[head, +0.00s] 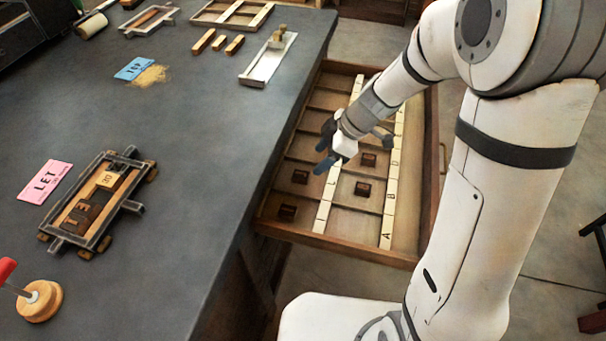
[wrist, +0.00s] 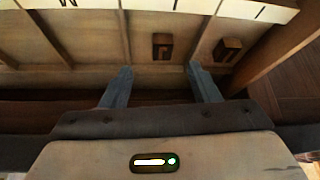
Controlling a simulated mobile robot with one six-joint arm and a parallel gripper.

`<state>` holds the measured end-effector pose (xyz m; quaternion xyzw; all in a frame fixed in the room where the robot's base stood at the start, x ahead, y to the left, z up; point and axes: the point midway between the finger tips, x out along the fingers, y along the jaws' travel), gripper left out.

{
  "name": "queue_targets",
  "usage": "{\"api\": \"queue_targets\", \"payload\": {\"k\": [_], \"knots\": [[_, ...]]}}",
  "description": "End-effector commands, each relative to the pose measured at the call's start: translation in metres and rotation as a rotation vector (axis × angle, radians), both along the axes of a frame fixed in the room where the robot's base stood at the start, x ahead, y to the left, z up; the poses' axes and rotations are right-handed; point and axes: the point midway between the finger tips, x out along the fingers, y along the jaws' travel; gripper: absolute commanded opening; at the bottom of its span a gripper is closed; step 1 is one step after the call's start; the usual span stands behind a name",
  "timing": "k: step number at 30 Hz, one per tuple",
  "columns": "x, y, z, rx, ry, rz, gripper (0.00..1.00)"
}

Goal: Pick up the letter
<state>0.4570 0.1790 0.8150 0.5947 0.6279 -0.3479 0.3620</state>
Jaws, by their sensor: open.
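My gripper (head: 323,146) is over the open type drawer (head: 421,135), its fingers apart and nothing between them. In the wrist view my gripper (wrist: 159,75) has its two blue fingers spread. A dark letter block (wrist: 162,46) lies in a compartment just beyond them, between the fingers in the picture. A second block (wrist: 228,49) lies to its right, past a divider. In the head view, several dark letter blocks lie in the drawer, among them one at the front left (head: 287,211) and one at the right (head: 368,159). Their letters are unclear.
White lettered strips (head: 326,200) and wooden dividers cross the drawer. On the dark table (head: 180,270) are a pink LET card (head: 45,181), a frame (head: 60,243) holding blocks, a blue card (head: 134,68) and a metal tray (head: 262,68). The table edge borders the drawer's left side.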

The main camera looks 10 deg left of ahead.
Motion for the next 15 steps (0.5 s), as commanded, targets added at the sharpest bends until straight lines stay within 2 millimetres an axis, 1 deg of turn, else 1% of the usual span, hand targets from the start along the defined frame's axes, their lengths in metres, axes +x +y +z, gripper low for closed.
{"api": "queue_targets", "payload": {"k": [3,11,15], "knots": [[0.0,0.007,-0.012,0.003,-0.004,0.014,0.56],[-0.003,0.025,-0.036,0.001,-0.003,0.013,0.56],[-0.005,0.038,-0.054,0.001,-0.002,0.012,0.56]]}}
